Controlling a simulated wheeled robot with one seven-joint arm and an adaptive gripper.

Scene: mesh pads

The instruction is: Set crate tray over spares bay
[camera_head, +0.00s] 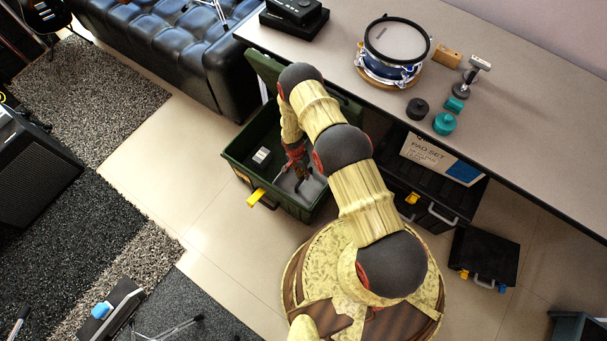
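A dark green open crate (233,158) stands on the floor below the bench, its lid (263,68) raised at the back. A yellow latch (256,197) shows on its front. Inside, a small white-and-grey item (262,156) lies at the left, and a flat grey surface (313,190), possibly the crate tray, shows at the right. My gripper (301,184) points down inside the crate, over or at this grey surface. Its fingers are small and dark, so I cannot tell whether they are open or hold anything. My arm hides the crate's right part. I cannot make out the spares bay clearly.
The bench (480,130) holds a drum (396,42), a wooden block (447,56), dark and teal round pieces (445,123) and a mallet-like tool (472,76). A black case (484,255) stands right of my base. A sofa (170,45) is behind left.

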